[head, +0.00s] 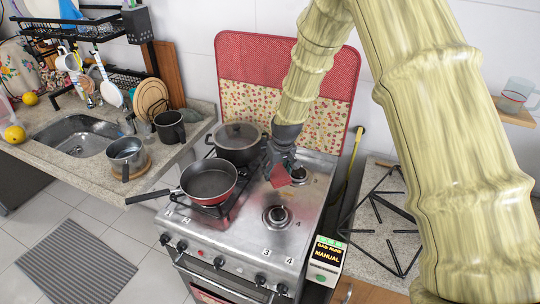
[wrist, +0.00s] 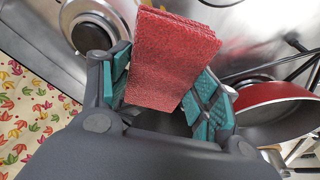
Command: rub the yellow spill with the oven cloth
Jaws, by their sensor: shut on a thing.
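My gripper (head: 281,164) hangs over the back right part of the stove top (head: 245,228). It is shut on the red oven cloth (head: 279,177), a rough, block-like piece. In the wrist view the cloth (wrist: 170,55) sits between the green-padded fingers and sticks out beyond them. In the head view the cloth is close above the metal near the back right burner (head: 299,176); I cannot tell whether it touches. Reddish and dark smudges show on the stove top.
A red frying pan (head: 209,181) stands on the front left burner, its handle pointing left. A lidded pot (head: 239,137) stands behind it. The front right burner (head: 277,216) is bare. A red-framed patterned panel (head: 255,60) rises behind the stove.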

